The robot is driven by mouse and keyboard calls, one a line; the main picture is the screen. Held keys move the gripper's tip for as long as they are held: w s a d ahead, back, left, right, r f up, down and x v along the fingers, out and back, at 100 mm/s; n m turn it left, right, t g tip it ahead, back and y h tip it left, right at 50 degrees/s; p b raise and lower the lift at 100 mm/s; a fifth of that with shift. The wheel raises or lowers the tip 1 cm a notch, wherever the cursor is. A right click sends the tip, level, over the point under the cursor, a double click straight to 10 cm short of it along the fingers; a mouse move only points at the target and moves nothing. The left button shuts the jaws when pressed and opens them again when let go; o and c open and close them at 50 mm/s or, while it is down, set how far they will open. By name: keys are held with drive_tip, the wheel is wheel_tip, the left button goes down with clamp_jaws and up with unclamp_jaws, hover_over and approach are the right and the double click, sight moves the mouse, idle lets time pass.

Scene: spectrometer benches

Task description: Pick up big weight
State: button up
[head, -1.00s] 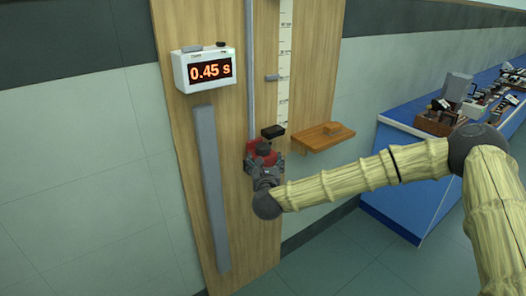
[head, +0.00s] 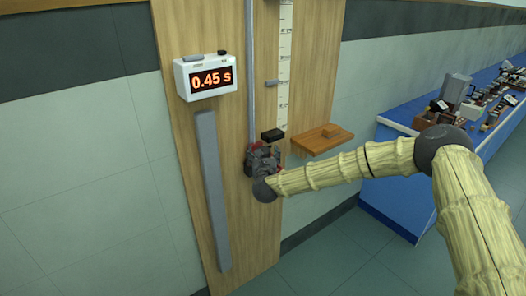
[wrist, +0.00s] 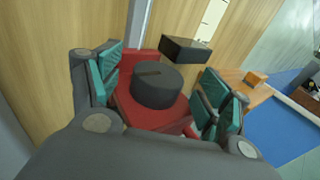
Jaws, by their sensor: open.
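The big weight looks to be the dark grey slotted cylinder (wrist: 157,86) sitting on a red holder (wrist: 140,111) in the wrist view. My gripper (wrist: 160,88) is open, with one teal-padded finger on each side of the cylinder. A gap shows between the pads and the cylinder. In the head view my gripper (head: 262,162) is at the wooden board, low on the vertical rail, and hides most of the cylinder and the red holder.
A black block (head: 272,134) sticks out just above and right of the gripper. A small wooden shelf (head: 322,140) with a little block (head: 330,131) is to the right. A timer (head: 206,77) reads 0.45 s. A blue bench (head: 400,113) with several instruments stands farther right.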

drive_tip(key=shift+w, duration=0.1)
drive_tip(key=c, duration=1.2)
drive_tip(key=shift+r, duration=0.1)
